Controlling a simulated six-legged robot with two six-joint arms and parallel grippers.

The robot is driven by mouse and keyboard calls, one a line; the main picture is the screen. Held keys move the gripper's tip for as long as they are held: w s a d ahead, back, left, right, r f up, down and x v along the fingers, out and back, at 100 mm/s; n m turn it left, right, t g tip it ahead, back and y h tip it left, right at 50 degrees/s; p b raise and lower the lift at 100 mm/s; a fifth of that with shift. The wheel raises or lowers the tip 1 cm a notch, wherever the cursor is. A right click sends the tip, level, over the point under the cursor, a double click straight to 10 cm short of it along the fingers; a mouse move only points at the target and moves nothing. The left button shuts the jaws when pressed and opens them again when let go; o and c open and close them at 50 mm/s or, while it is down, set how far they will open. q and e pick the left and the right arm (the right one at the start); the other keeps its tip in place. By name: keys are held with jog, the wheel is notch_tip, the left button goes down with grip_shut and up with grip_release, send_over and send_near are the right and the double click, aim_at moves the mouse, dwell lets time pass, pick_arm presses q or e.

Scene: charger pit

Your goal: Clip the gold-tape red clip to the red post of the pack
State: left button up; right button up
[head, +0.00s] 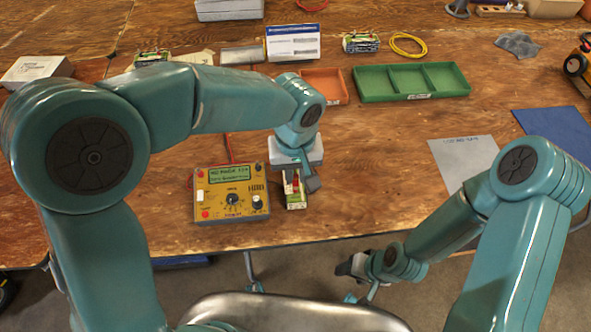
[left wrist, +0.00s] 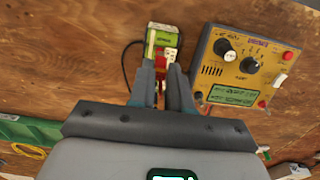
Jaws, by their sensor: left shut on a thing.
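A small green and white pack (head: 297,204) lies on the table, right of the yellow charger. It also shows in the left wrist view (left wrist: 164,39), just beyond my fingertips. My left gripper (head: 299,180) is low over the pack, its fingers nearly together. In the left wrist view its fingertips (left wrist: 165,73) close around a small red clip (left wrist: 168,55), at the near end of the pack. Gold tape cannot be made out, and the red post is not clearly visible. My right gripper (head: 352,266) hangs in front of the table edge, away from the pack; its jaws are unclear.
The yellow charger (head: 232,192), with knobs and a green display, stands close left of the pack. A red lead (head: 229,145) runs behind it. A green divided tray (head: 410,82) and an orange tray (head: 325,85) stand farther back. Right of the pack the wood is clear.

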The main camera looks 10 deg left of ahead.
aim_at(296, 176)
dwell(0.3)
pick_arm(q)
jog(key=o, duration=0.9)
jog(key=shift+o, duration=0.2)
jog(key=shift+o, duration=0.7)
jog(key=shift+r+p, duration=2.75)
jog(key=shift+r, duration=1)
